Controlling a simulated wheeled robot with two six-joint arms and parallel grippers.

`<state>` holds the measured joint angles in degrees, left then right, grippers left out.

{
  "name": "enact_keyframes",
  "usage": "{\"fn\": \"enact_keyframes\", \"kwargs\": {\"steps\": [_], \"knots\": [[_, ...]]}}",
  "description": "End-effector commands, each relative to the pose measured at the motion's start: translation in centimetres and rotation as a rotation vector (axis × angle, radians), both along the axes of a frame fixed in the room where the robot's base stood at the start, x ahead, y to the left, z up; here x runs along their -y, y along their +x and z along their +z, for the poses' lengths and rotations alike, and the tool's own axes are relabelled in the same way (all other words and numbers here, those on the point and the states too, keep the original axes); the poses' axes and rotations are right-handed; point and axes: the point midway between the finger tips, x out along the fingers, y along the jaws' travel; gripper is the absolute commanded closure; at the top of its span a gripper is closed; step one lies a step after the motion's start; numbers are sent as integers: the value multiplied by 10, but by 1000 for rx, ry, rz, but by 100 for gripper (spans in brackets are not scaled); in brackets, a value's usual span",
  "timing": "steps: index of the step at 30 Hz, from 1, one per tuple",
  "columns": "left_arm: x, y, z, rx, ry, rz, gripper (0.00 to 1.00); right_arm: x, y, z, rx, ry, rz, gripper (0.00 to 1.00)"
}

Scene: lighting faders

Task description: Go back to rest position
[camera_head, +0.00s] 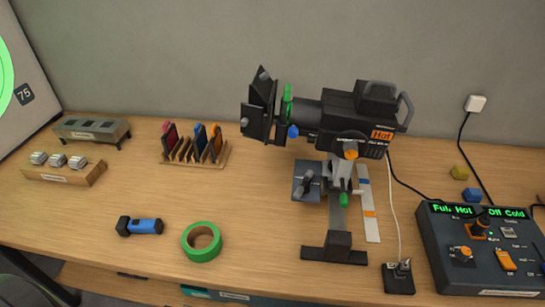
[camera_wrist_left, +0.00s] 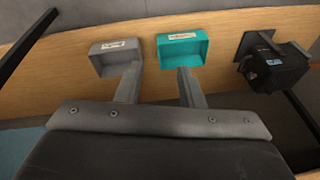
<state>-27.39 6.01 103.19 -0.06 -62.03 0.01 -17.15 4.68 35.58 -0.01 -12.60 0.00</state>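My left gripper (camera_wrist_left: 158,80) shows only in the left wrist view. Its two grey fingers stand well apart with nothing between them. Beyond the fingertips are a grey box (camera_wrist_left: 118,60) and a teal box (camera_wrist_left: 183,50), each with a pale label. I cannot tell whether the fingers touch them. My right gripper is in neither view. No gripper shows over the table (camera_head: 270,215) in the head view. A black stage light (camera_head: 345,120) stands on the table, and a control box (camera_head: 480,250) with lit green displays sits at the right.
A roll of green tape (camera_head: 202,242), a blue and black torch (camera_head: 140,226) and a rack of coloured gels (camera_head: 195,147) are on the table's left half. A power socket (camera_head: 398,278) sits near the front edge. A black block (camera_wrist_left: 278,68) is at right in the wrist view.

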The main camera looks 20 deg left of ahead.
Motion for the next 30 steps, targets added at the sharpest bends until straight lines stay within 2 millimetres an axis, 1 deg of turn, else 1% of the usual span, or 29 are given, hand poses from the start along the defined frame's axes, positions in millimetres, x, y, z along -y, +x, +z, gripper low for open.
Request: {"fn": "enact_keyframes", "kwargs": {"steps": [1,2,3,5,6,8,9,11,12,15,18,21,24,27,30], "knots": [[0,-5,-30,-16,-4,1,65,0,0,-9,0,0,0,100],[-1,-8,-44,-21,-5,2,65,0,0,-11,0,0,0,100],[-1,-12,-61,-28,-7,1,65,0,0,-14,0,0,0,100],[-1,-20,-88,-38,-11,2,65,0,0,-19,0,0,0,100],[-1,-26,-104,-44,-13,2,65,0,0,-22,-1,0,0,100],[-1,-36,-129,-55,-17,1,65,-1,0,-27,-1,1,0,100],[0,-44,-145,-63,-18,2,65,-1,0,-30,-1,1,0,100],[1,-56,-168,-73,-22,2,65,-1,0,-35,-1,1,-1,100],[1,-65,-182,-80,-24,2,65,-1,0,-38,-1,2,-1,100],[4,-88,-216,-97,-29,1,65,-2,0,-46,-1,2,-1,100],[6,-114,-244,-114,-34,1,65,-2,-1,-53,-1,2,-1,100],[9,-136,-264,-127,-39,0,65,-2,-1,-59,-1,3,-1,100],[11,-153,-276,-135,-41,-1,65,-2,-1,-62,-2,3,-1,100],[12,-163,-282,-139,-43,-2,65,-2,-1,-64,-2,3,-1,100],[12,-167,-284,-141,-43,-2,65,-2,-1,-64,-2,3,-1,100]]}}
